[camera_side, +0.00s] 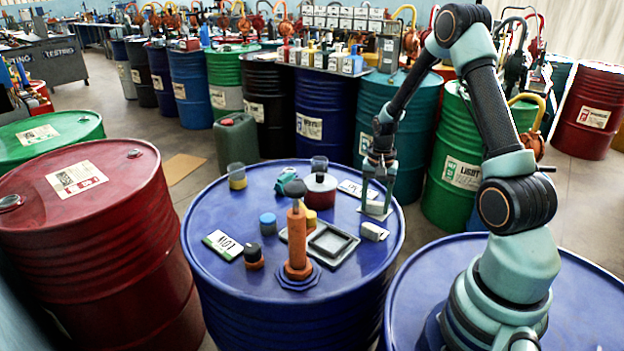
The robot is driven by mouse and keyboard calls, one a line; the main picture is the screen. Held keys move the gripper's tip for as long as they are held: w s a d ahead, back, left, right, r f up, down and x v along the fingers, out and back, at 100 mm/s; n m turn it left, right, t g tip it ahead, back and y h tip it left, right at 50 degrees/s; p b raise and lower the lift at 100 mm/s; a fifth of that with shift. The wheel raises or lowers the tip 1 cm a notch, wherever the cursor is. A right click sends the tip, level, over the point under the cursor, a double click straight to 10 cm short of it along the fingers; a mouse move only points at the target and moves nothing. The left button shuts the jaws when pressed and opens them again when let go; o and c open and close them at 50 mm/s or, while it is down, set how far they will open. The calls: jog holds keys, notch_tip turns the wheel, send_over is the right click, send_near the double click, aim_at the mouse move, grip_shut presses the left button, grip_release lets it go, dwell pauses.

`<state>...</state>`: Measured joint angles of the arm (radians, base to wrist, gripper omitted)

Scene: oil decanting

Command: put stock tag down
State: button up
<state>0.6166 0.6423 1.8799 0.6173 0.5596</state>
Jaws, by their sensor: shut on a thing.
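My gripper (376,198) points down over the right part of the blue drum top (215,276). It is shut on a thin pale plate, which I take to be the stock tag (378,212), at its fingertips. The plate is low over the drum top; I cannot tell whether it touches it. A white card with dark print (223,245) lies flat at the left of the drum top. Another white card (350,188) lies just left of my gripper, partly hidden by it.
An orange hand pump (298,250) stands near the front, beside a grey square tray (332,243). A small white block (374,231) lies in front of my gripper. A red-and-black can (319,190), a teal item (288,180) and cups stand behind. A red drum (90,240) is left.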

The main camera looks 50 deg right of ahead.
aim_at(375, 202)
jog(key=shift+f, duration=0.2)
jog(key=o, duration=1.3)
jog(key=shift+o, duration=0.2)
jog(key=shift+r, duration=0.1)
notch_tip(375, 202, up, 12)
jog(key=s+a+r+n+t, duration=0.2)
jog(key=a+r+n, duration=0.4)
jog(key=a, duration=0.5)
jog(key=s+a+r+n+t, duration=0.3)
jog(key=a+r+n, duration=0.3)
jog(key=a, duration=0.6)
jog(key=shift+a+n+t, duration=0.3)
jog(key=shift+n, duration=0.4)
jog(key=shift+r, duration=0.1)
